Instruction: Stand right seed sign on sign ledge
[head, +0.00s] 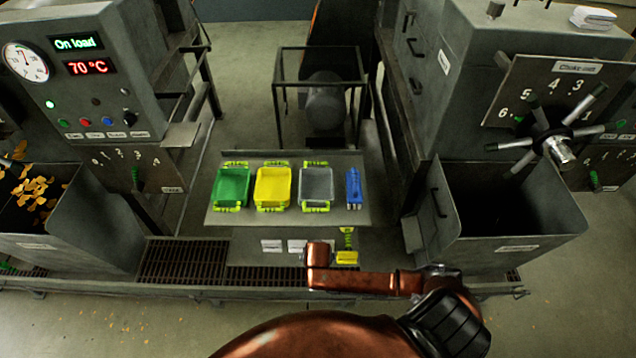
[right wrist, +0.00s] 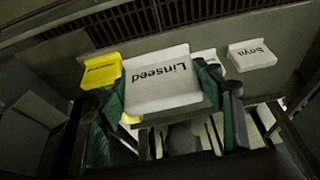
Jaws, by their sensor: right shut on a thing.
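My right gripper (right wrist: 165,92) is shut on a white sign (right wrist: 160,78) that reads "Linseed"; its dark green finger pads press the sign's two sides. In the head view my copper right arm reaches in over the front of the bench; its fingers and the held sign cannot be made out there. Another white sign (right wrist: 252,55) reads "Soya" and lies apart, to the right of the held one. I cannot tell for certain which surface is the sign ledge; a small grey plate (head: 412,234) sticks out beside the right machine. My left gripper is not in view.
A grey tray table (head: 214,214) carries green (head: 232,186), yellow (head: 272,187) and grey (head: 316,186) bins and a blue item (head: 353,187). White signs (head: 271,246) lie in front of it, with a yellow block (head: 347,258) near my arm. Machines stand on both sides.

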